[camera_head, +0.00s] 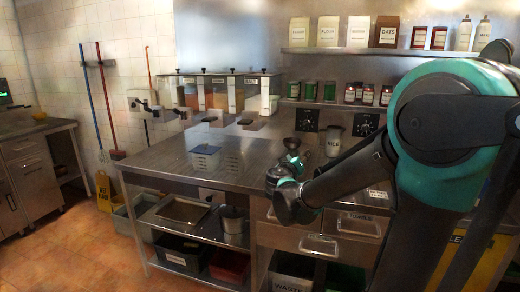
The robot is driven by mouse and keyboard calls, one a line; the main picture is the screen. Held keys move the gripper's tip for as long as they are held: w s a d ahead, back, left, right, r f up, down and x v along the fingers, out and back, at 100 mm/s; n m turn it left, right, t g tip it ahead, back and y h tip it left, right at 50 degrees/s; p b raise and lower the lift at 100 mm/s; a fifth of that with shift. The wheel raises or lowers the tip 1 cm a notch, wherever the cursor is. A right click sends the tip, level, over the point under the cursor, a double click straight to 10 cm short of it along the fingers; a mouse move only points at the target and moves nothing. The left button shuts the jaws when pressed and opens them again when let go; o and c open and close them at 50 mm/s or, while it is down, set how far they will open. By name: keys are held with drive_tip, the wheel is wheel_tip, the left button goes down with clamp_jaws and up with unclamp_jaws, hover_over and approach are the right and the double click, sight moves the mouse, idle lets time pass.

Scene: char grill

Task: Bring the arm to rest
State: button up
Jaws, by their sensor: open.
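My arm (440,120), teal and dark grey, fills the right side of the head view. It reaches down and left from its large shoulder joint to a dark elbow (292,203) in front of the steel counter (165,160). A foreshortened teal and grey part (281,174) of my arm shows just above the elbow. I cannot make out the fingers of my gripper; they seem hidden behind these links. No held object shows.
Shelves with jars and bags (357,31) are behind. Drawers (318,244) are below my elbow. Open tiled floor (75,245) lies at the left.

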drive_tip(key=s+d+f+m+g, duration=0.2)
drive_tip(key=s+d+f+g, duration=0.75)
drive_tip(key=s+f, duration=0.65)
drive_tip(key=s+a+f+g+y, duration=0.1)
drive_tip(key=s+a+f+y, duration=0.1)
drive_tip(key=s+f, duration=0.3)
drive_tip(key=s+a+f+g+y, duration=0.1)
drive_tip(key=s+a+f+y, duration=0.1)
drive_tip(key=s+f+y, duration=0.2)
drive_tip(key=s+f, duration=0.1)
drive_tip(key=s, duration=0.2)
drive_tip(key=shift+f, duration=0.25)
drive_tip(key=shift+s, duration=0.1)
